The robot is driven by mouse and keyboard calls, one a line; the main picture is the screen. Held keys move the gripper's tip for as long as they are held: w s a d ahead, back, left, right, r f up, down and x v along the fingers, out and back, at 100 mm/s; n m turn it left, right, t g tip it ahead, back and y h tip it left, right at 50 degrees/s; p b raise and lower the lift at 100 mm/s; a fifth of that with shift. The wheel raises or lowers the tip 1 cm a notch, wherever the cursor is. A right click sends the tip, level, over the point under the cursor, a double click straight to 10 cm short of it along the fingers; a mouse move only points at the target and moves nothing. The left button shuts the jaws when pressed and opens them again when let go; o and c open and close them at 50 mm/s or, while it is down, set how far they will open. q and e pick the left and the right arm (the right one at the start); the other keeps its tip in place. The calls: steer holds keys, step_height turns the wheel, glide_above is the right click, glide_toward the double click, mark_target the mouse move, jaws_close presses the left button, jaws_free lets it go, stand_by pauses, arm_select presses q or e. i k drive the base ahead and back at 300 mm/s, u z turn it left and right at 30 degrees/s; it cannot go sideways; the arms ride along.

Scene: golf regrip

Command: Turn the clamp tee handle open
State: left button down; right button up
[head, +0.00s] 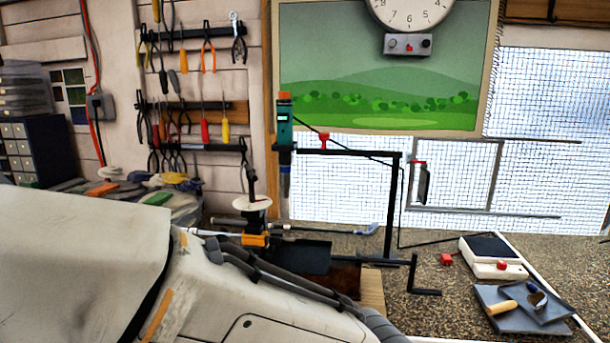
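A dark bench clamp (302,257) stands on the bench in the middle of the head view, partly hidden behind my large white arm link. A black bar handle (412,272) with a crossbar at its foot stands to its right; it may be the tee handle, but I cannot tell for sure. A pale shaft with an orange piece (255,240) runs level at the clamp's left. Neither gripper shows; my arm link fills the lower left and no fingertips are visible.
A black stand (392,205) holds a teal and orange heat tool (284,122) above the bench. Speckled bench (440,312) is clear between.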

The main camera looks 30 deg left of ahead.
mark_target(250, 177)
steer(key=u, duration=0.55)
steer(key=k, duration=0.65)
steer(key=u, duration=1.05)
steer(key=i, duration=1.15)
steer(key=z, duration=0.4)
